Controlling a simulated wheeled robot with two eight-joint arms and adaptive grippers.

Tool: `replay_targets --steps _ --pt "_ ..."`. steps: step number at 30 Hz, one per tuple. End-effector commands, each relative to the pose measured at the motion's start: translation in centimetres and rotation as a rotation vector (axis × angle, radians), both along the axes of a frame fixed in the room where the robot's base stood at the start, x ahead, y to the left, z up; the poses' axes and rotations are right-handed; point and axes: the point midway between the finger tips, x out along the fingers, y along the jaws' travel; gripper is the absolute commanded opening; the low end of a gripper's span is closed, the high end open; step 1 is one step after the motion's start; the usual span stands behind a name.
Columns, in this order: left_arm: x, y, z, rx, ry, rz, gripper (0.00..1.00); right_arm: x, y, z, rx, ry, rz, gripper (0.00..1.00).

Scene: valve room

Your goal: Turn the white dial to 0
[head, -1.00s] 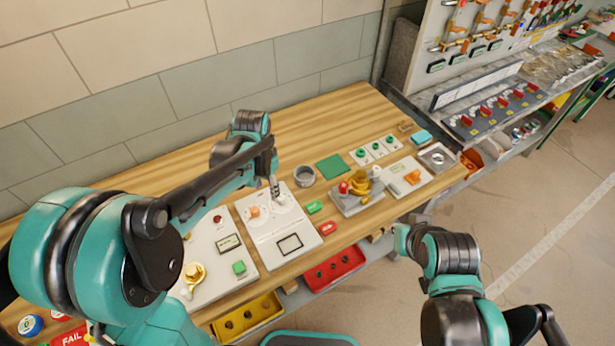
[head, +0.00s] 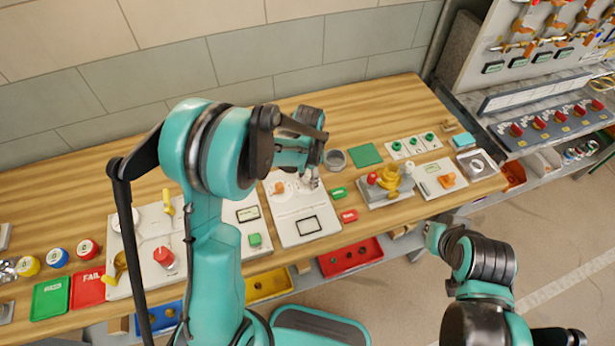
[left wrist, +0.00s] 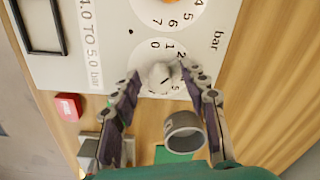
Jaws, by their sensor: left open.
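The white dial (left wrist: 160,76) sits on a round numbered scale on a white panel (left wrist: 95,25). In the left wrist view it lies between the two spread fingers of my left gripper (left wrist: 163,78), which is open. Numbers 0, 1, 2 and 5 show around the dial; where it points is too small to tell. In the head view my left gripper (head: 309,181) is over the same panel (head: 298,208) and mostly hides the dial.
An orange knob (head: 279,188) on its own scale is beside the dial. A grey ring-shaped cup (left wrist: 184,134) stands close to my left fingers. Red (head: 349,216) and green (head: 338,193) blocks lie right of the panel. A yellow valve fixture (head: 390,181) stands farther right.

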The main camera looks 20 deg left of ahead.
Motion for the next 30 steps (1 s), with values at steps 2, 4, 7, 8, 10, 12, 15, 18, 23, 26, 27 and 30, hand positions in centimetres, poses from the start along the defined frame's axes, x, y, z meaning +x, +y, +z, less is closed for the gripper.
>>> replay_targets --steps 2,4,7,8,10,12,15,18,23,26,27,30 --pt "0.00 0.00 0.03 0.000 0.000 0.000 0.44 0.00 0.00 0.04 0.000 0.000 0.000 0.00" --pt "0.00 0.00 0.05 0.000 0.000 0.000 0.44 0.01 0.00 0.04 0.000 0.000 0.000 0.00" --pt "0.01 -0.01 0.06 0.000 0.000 0.000 0.21 0.01 0.00 0.04 0.000 0.000 0.000 0.00" --pt "0.01 -0.01 0.06 0.000 0.000 0.000 0.13 0.01 0.00 0.04 0.000 0.000 0.000 0.00" --pt "0.00 0.00 0.06 0.000 0.000 0.000 0.00 0.01 0.00 0.04 0.000 0.000 0.000 0.00" --pt "0.00 0.00 0.07 0.000 0.000 0.000 0.00 0.00 0.00 0.04 0.000 0.000 0.000 0.00" --pt "0.00 0.00 0.06 0.000 0.000 0.002 0.00 0.00 0.00 0.03 0.000 0.000 0.000 0.00" --pt "0.00 0.00 0.05 0.000 0.000 0.012 0.00 0.01 0.00 -0.03 0.000 0.000 0.000 0.00" --pt "-0.01 -0.01 0.02 0.000 0.000 0.058 0.00 0.00 0.00 -0.23 0.000 0.000 0.000 0.00" --pt "0.00 -0.01 0.00 0.000 0.000 0.112 0.00 0.00 0.00 -0.45 0.000 0.000 0.000 0.00" --pt "0.00 -0.01 -0.01 0.000 0.000 0.139 0.00 0.00 0.00 -0.55 0.000 0.000 0.000 0.00" --pt "0.00 -0.02 -0.03 0.001 0.000 0.217 0.00 0.00 0.00 -0.82 0.000 0.000 0.000 0.00"
